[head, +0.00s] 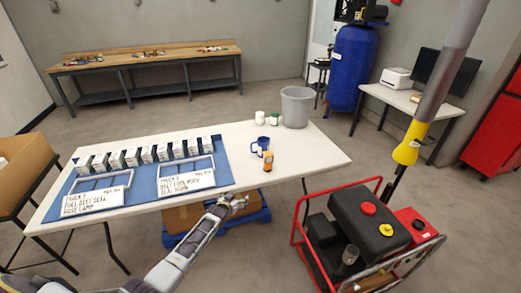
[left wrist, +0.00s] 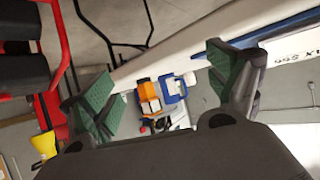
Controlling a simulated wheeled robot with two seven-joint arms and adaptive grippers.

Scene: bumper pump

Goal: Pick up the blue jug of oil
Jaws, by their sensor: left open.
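A blue jug (head: 261,145) with a handle stands upright on the white table (head: 310,157), right of the blue mat. It also shows in the left wrist view (left wrist: 175,86), beyond and between my fingers.
A blue mat (head: 150,192) holds several white boxes and two labelled trays. A grey bin (head: 296,107) and small containers (head: 268,119) stand behind the jug. A red-framed machine (head: 365,225) stands right of the table's front edge. The table's right end is clear.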

